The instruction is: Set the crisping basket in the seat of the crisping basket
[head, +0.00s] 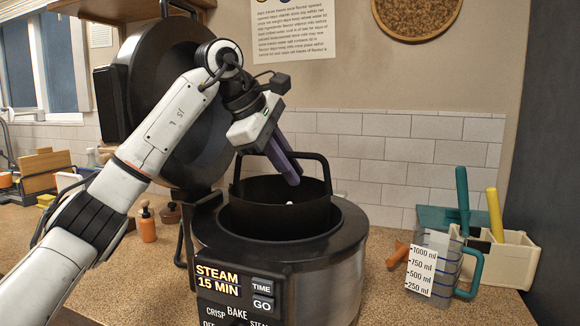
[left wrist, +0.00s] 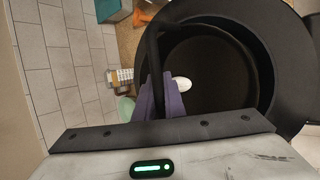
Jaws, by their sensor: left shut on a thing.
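The black crisping basket (head: 262,216) stands upright at the cooker (head: 325,262), its lower part inside the round opening and its upper wall above the rim. My left gripper (head: 291,178) is above the basket, its purple fingers shut on the basket's looped handle. In the left wrist view the basket (left wrist: 212,75) lies beyond my left gripper (left wrist: 160,98), with a small white object (left wrist: 182,84) inside it. The seat inside the cooker is hidden by the basket, so I cannot tell whether the basket rests on it. My right gripper is not in view.
The cooker's lid (head: 150,95) stands open behind my left arm. A measuring jug (head: 425,262) and a cream caddy (head: 512,260) stand to the right. An orange bottle (head: 147,226) and a wooden rack (head: 42,172) are at left. The front right counter is clear.

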